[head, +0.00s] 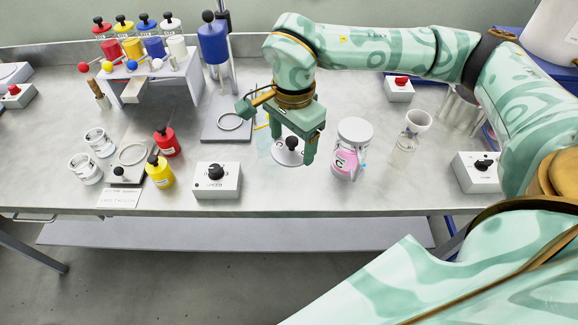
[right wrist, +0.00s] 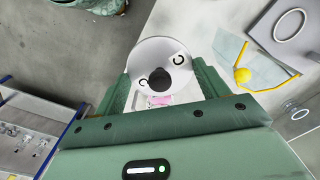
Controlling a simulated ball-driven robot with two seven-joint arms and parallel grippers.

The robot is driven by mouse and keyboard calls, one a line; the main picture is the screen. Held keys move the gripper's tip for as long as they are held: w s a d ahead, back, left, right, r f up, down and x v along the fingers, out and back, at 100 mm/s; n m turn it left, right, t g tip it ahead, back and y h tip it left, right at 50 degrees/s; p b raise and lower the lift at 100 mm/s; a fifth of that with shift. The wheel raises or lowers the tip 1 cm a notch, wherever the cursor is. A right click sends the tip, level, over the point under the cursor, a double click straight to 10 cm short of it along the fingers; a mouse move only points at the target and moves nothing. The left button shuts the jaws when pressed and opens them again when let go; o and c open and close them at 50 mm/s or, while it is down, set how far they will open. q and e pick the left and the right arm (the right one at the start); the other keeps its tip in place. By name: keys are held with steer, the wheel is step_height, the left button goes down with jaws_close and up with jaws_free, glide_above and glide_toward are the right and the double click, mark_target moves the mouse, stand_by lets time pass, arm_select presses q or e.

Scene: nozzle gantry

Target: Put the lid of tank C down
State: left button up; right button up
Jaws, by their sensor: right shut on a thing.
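My right gripper (head: 291,150) is shut on the black knob of the lid of tank C (head: 287,158), a pale round disc. In the right wrist view the lid (right wrist: 150,55) shows C marks around its knob (right wrist: 158,78), between the fingers. The lid is left of tank C (head: 345,162), a pink-filled tank with a white top and a C label. I cannot tell whether the lid touches the table. In the right wrist view a little pink shows past the gripper's edge. My left gripper is not in view.
A clear item with a yellow handle (right wrist: 242,75) lies beside the lid. A stand with a blue container (head: 213,42) is behind left. A grey dial box (head: 216,180) is in front left, a glass with a white funnel (head: 417,122) right. Bare table lies in front of the lid.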

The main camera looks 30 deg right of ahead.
steer(key=w+d+f+m+b, duration=0.3)
steer(key=f+m, duration=0.2)
steer(key=m, duration=0.6)
steer(key=m+b, duration=0.4)
steer(key=m, duration=0.7)
glide_above(296, 171)
step_height(296, 171, down, 9)
steer(key=shift+r, duration=0.15)
step_height(296, 171, down, 4)
steer(key=shift+r+b, duration=0.1)
steer(key=shift+b, duration=0.6)
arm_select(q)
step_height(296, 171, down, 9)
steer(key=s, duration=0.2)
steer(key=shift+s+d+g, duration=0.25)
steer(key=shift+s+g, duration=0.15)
arm_select(e)
steer(key=shift+r, duration=0.15)
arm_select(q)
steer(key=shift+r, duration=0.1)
arm_select(e)
steer(key=shift+s, duration=0.1)
steer(key=o, duration=1)
steer(key=shift+c, duration=0.2)
